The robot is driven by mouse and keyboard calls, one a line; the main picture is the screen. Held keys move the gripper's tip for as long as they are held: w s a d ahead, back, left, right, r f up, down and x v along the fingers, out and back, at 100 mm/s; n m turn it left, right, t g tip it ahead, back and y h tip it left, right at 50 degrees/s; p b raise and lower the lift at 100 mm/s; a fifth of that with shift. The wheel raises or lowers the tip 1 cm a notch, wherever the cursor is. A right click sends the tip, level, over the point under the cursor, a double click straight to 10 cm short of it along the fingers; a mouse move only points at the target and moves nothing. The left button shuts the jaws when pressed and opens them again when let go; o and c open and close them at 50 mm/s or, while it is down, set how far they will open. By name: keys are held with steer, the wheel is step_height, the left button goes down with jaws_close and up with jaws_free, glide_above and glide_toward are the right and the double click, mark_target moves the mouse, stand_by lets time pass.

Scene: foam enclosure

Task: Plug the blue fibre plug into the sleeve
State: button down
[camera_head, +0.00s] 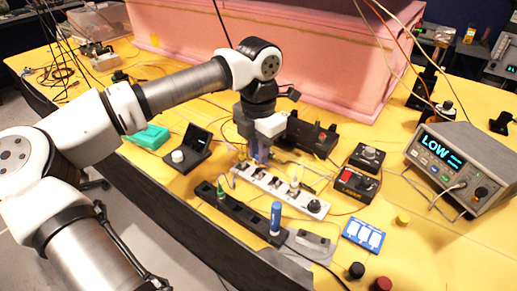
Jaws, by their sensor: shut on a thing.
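My gripper (261,143) points down over the back left part of the white strip (310,206). It is shut on a slim blue-violet piece (262,154), which looks like the blue fibre plug. Its lower end comes down at the white strip, and I cannot tell whether it touches. The white strip carries several small upright fittings; the sleeve is too small to single out. A bright blue cylinder (275,216) stands upright in the black strip (236,210) in front, with a green plug (221,194) to its left.
A black box with a knob (178,156) and a green block (151,136) lie left. Red-and-black (355,184) and dark (311,134) devices stand right and behind. A grey meter reading LOW (460,165) is far right. A pink foam wall (240,40) closes the back. Thin cables cross the table.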

steer(key=shift+m, duration=0.4)
steer(key=shift+f+b, duration=1.1)
steer(key=shift+f, duration=0.2)
steer(key=c, duration=1.3)
jaws_free()
step_height(320, 180, up, 14)
steer(key=shift+f+b, duration=0.1)
steer(key=shift+b, duration=0.6)
